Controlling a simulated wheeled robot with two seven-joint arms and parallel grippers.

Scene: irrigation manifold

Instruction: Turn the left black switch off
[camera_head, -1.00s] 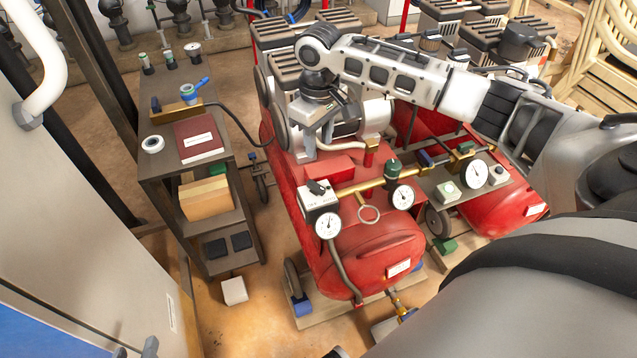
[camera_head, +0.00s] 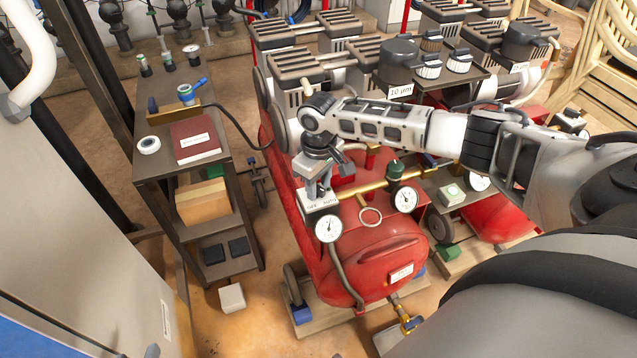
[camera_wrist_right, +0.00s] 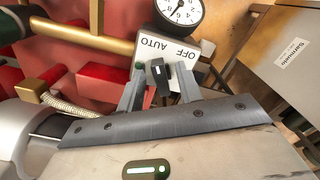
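The left black switch (camera_wrist_right: 157,72) is a small knob on a white box (camera_head: 322,203) marked OFF and AUTO, on the front of the left red compressor tank (camera_head: 375,255). In the right wrist view the box face (camera_wrist_right: 174,48) appears upside down. My right gripper (camera_head: 318,190) is at the box in the head view and covers the knob there. In the wrist view its two fingers (camera_wrist_right: 160,75) are apart, one on each side of the knob. I cannot tell whether they touch it. The knob's exact setting is unclear. My left gripper is not in view.
A pressure gauge (camera_head: 328,229) sits just below the box, and another gauge (camera_head: 405,200) is to its right. A brass pipe (camera_head: 362,187) runs beside the box. A dark shelf cart (camera_head: 160,180) stands left. A second red tank (camera_head: 505,220) is right.

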